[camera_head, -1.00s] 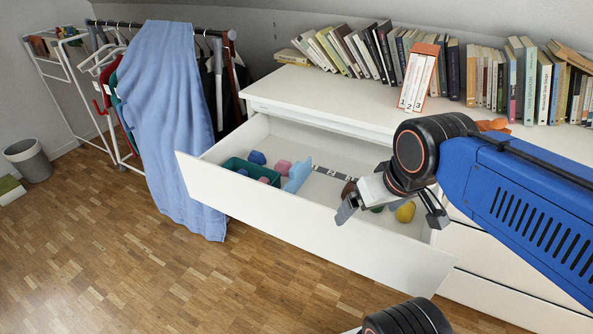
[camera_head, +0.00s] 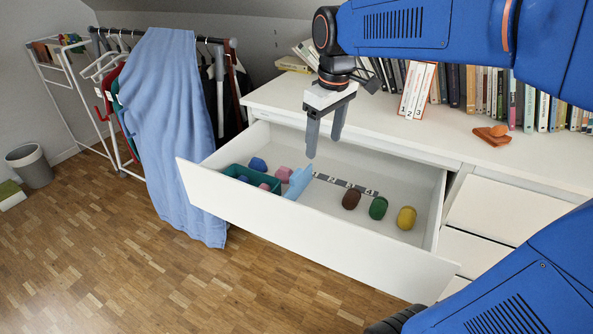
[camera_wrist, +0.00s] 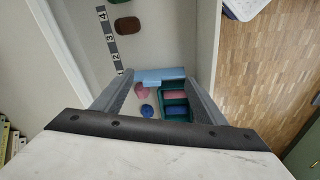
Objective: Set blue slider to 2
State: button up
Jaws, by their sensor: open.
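The light-blue slider (camera_head: 297,184) stands across the open drawer, just left of the low-number end of the number strip (camera_head: 345,184). In the wrist view the slider (camera_wrist: 160,75) lies between my fingers in the picture, with the strip (camera_wrist: 112,45) to its upper left showing 2, 3 and 4. The figure at the strip's slider end is too small to read in the head view. My gripper (camera_head: 324,147) is open and empty, pointing down above the drawer, apart from the slider.
A teal tray (camera_head: 232,167) with small blocks is at the drawer's left. Blue (camera_head: 257,164) and pink (camera_head: 284,174) blocks lie beside it. Brown (camera_head: 351,199), green (camera_head: 378,208) and yellow (camera_head: 406,218) blocks lie to the right. The drawer's front panel (camera_head: 300,228) stands toward the viewer.

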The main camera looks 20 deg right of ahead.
aim_at(297, 173)
jog(key=w+a+n+g, duration=0.2)
jog(key=w+a+n, duration=0.15)
jog(key=w, duration=0.85)
jog(key=f, duration=1.7)
jog(key=shift+s+f, duration=0.25)
jog(key=shift+f, duration=0.05)
